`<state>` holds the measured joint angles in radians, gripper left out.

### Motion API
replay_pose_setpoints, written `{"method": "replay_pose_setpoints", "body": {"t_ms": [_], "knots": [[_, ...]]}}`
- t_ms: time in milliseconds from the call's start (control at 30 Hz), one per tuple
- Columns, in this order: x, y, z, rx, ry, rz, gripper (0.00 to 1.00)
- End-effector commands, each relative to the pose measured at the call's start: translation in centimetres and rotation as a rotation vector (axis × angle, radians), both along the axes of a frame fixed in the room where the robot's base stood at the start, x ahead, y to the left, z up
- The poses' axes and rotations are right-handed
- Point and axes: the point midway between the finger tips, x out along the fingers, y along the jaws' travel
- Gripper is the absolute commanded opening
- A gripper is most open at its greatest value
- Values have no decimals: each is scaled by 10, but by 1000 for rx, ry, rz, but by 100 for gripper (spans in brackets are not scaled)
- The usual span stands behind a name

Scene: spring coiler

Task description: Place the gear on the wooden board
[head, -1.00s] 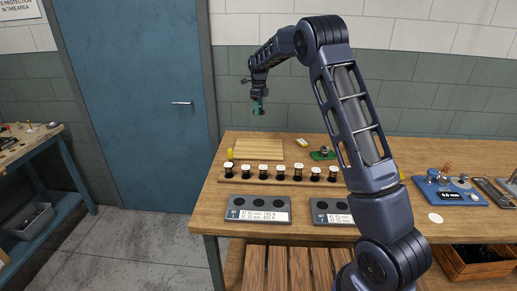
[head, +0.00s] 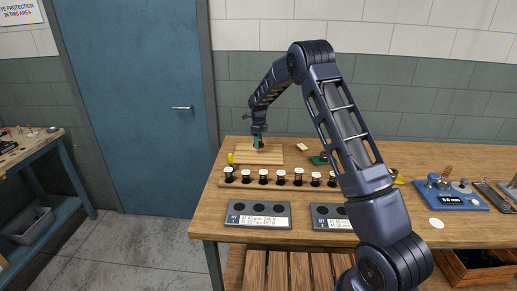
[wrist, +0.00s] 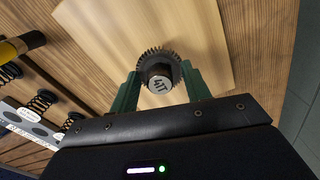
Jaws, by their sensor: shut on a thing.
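The gear (wrist: 159,67) is dark and toothed, with a marked hub, and sits between the green fingers of my gripper (wrist: 158,88) in the wrist view. My gripper (head: 258,143) is shut on the gear. In the head view the gripper is low over the wooden board (head: 272,158), a pale flat board at the back left of the bench. In the wrist view the wooden board (wrist: 205,40) lies behind the gear. I cannot tell whether the gear touches the board. In the head view the gear is too small to make out clearly.
A rack of several springs with white tops (head: 263,176) stands in front of the board. A yellow object (head: 230,158) is at the board's left. Grey labelled trays (head: 257,214) lie nearer the front. A green device (head: 319,160) is right of the board.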

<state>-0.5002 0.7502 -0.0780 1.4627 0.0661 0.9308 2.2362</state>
Motion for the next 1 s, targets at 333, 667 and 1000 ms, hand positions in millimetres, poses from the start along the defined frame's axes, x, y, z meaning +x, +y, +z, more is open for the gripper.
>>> {"method": "replay_pose_setpoints", "body": {"t_ms": [333,667,1000], "knots": [[0,0,-39,0,0,0,16],[0,0,-41,0,0,0,16],[0,0,-42,0,0,0,69]]}}
